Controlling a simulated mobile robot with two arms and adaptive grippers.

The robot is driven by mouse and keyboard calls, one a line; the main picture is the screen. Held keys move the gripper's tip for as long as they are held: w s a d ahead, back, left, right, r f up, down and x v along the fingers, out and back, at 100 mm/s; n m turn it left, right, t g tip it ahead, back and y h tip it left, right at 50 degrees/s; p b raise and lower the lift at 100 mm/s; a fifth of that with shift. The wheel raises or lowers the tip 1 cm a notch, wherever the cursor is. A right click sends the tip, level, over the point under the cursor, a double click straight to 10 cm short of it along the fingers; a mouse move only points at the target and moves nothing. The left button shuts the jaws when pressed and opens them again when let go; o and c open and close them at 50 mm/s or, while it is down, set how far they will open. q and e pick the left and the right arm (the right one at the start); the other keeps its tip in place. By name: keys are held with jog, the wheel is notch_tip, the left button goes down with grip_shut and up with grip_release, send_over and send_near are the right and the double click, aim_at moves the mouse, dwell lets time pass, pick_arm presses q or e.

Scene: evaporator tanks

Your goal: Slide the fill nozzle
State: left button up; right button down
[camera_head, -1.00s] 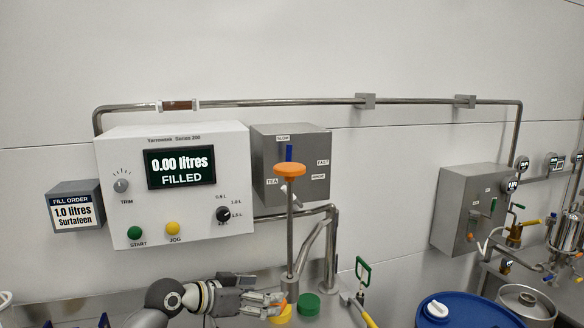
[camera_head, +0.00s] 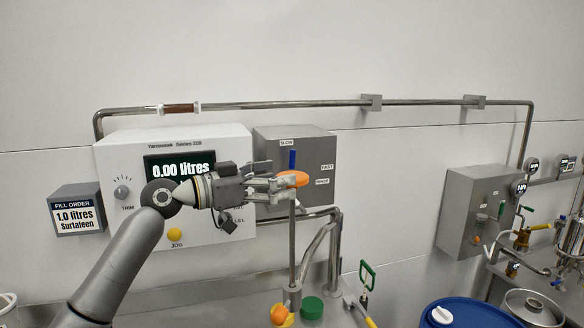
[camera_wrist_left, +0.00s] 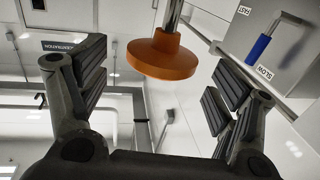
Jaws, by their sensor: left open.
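An orange round knob (camera_head: 296,178) tops a thin vertical steel rod (camera_head: 292,235), which appears to be the fill nozzle's slide. The rod passes down through a collar at the end of a bent pipe (camera_head: 318,245). My left gripper (camera_head: 284,186) is open at the knob's height, and its fingers partly cover the knob in the head view. In the left wrist view the knob (camera_wrist_left: 162,56) sits between the spread fingers of my left gripper (camera_wrist_left: 152,80), with visible gaps on both sides. The rod's lower end is hard to make out. My right gripper is out of view.
My left arm covers part of the white control box (camera_head: 120,155), whose display reads 0.00 litres. A grey selector box (camera_head: 325,150) with a blue lever stands just behind the knob. Yellow and green caps (camera_head: 312,308) lie below. A blue drum (camera_head: 465,315) stands right.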

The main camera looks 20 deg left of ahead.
aim_at(306, 174)
pick_arm(q)
jog(key=shift+p+x, duration=0.55)
jog(key=shift+x, duration=1.3)
jog(key=shift+w, duration=0.1)
jog(key=c, duration=1.5)
jog(key=shift+o, duration=0.2)
notch_tip(306, 174, down, 17)
jog(key=b, duration=1.4)
jog(key=shift+b, duration=0.35)
jog(key=shift+r, duration=0.1)
jog(key=o, duration=1.5)
jog(key=shift+c, duration=0.2)
